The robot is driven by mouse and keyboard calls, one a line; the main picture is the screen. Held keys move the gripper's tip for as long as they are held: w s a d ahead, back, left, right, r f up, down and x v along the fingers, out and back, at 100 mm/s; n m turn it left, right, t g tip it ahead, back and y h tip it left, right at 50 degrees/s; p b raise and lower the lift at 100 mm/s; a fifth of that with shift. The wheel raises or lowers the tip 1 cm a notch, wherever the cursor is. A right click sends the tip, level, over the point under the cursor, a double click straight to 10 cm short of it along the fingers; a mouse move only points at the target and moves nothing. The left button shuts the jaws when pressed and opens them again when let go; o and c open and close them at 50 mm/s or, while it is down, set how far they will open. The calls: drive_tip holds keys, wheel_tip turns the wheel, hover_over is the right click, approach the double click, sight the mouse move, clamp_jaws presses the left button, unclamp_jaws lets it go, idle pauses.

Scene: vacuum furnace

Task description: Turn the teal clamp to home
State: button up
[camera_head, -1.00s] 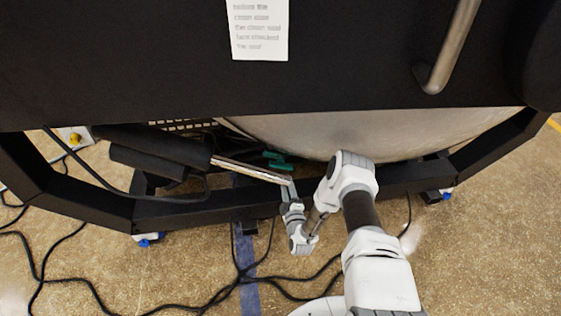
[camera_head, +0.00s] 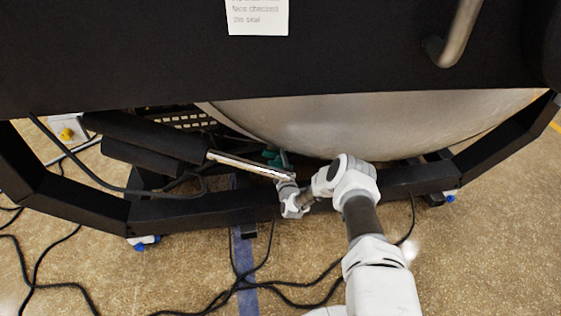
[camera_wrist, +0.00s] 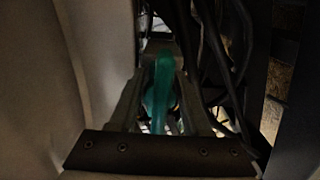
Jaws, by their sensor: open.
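The teal clamp (camera_head: 272,158) shows as a small piece under the furnace's rounded steel vessel in the head view, partly hidden by the rod and my arm. In the wrist view the teal clamp (camera_wrist: 162,88) stands as a long upright handle straight ahead. My gripper (camera_wrist: 160,75) is open, with one finger on each side of the teal handle. I cannot tell whether a finger touches it. In the head view my gripper (camera_head: 286,172) is small and reaches in under the vessel, close to the clamp.
The steel vessel (camera_head: 380,125) hangs above my arm. A black frame beam (camera_head: 400,181) runs below it. A metal rod (camera_head: 245,166) with a black cylinder lies to the left. Dark cables (camera_wrist: 215,60) hang right of the clamp in the wrist view. More cables lie on the floor.

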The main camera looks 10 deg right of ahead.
clamp_jaws()
drive_tip(key=shift+f+m, duration=0.1)
drive_tip(key=shift+m, duration=0.3)
drive_tip(key=m+b, duration=0.4)
drive_tip(key=m, duration=1.3)
drive_tip(key=shift+a+b, duration=0.2)
drive_tip(key=shift+b, duration=0.15)
drive_tip(key=shift+f, duration=0.1)
